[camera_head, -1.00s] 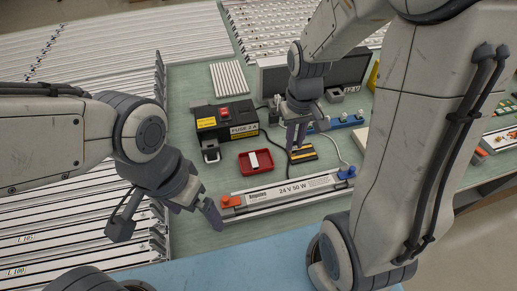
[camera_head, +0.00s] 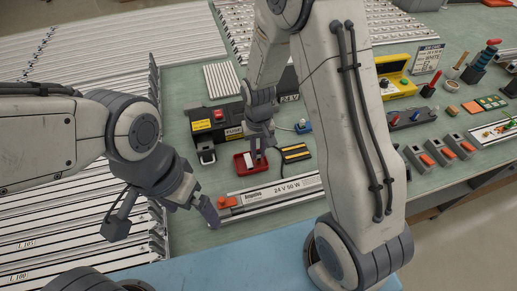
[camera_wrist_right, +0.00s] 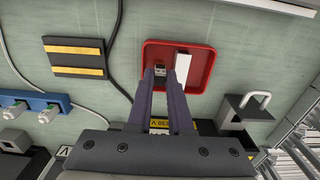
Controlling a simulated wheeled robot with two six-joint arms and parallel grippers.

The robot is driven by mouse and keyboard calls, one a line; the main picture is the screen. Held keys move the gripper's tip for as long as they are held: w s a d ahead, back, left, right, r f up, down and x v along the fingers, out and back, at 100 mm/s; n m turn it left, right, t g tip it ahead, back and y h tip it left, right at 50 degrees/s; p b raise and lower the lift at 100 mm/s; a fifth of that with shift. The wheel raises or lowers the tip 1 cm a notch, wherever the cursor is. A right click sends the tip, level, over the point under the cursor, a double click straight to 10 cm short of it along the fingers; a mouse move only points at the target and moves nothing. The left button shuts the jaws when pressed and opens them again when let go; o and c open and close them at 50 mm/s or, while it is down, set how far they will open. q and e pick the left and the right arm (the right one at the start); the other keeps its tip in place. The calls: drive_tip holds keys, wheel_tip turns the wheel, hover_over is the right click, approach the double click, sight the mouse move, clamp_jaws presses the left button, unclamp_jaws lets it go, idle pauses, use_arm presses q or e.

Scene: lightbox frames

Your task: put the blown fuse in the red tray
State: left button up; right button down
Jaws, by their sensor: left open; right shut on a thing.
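The red tray (camera_head: 240,169) lies on the green bench mat, partly hidden by my right gripper; it also shows in the right wrist view (camera_wrist_right: 205,68). A white strip (camera_wrist_right: 183,66) lies in it. My right gripper (camera_head: 257,157) is over the tray, fingers pointing down. In the right wrist view my right gripper (camera_wrist_right: 160,78) is shut on a small grey piece (camera_wrist_right: 160,69), apparently the fuse, mostly hidden between the fingertips. I cannot tell whether it touches the tray floor. My left gripper (camera_head: 194,206) is open and empty, left of the long light unit.
A black-and-yellow striped pad (camera_head: 296,153) lies right of the tray. The long 24 V 50 W unit (camera_head: 285,190) runs in front.

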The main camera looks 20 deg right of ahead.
sight(258, 153)
drive_tip(key=shift+f, duration=0.1)
drive_tip(key=c, duration=0.8)
unclamp_jaws()
drive_tip(key=shift+c, duration=0.2)
wheel_tip(258, 153, up, 12)
drive_tip(key=s+a+r+n, duration=0.2)
drive_tip(key=s+a+n, duration=0.1)
drive_tip(key=s, duration=0.8)
drive_tip(key=s+a+r+n+y, duration=0.1)
drive_tip(key=s+a+r+n, duration=0.2)
drive_tip(key=s+a, duration=0.3)
drive_tip(key=s+n, duration=0.1)
drive_tip(key=s, duration=0.3)
drive_tip(key=shift+s, duration=0.4)
drive_tip(key=shift+a, duration=0.1)
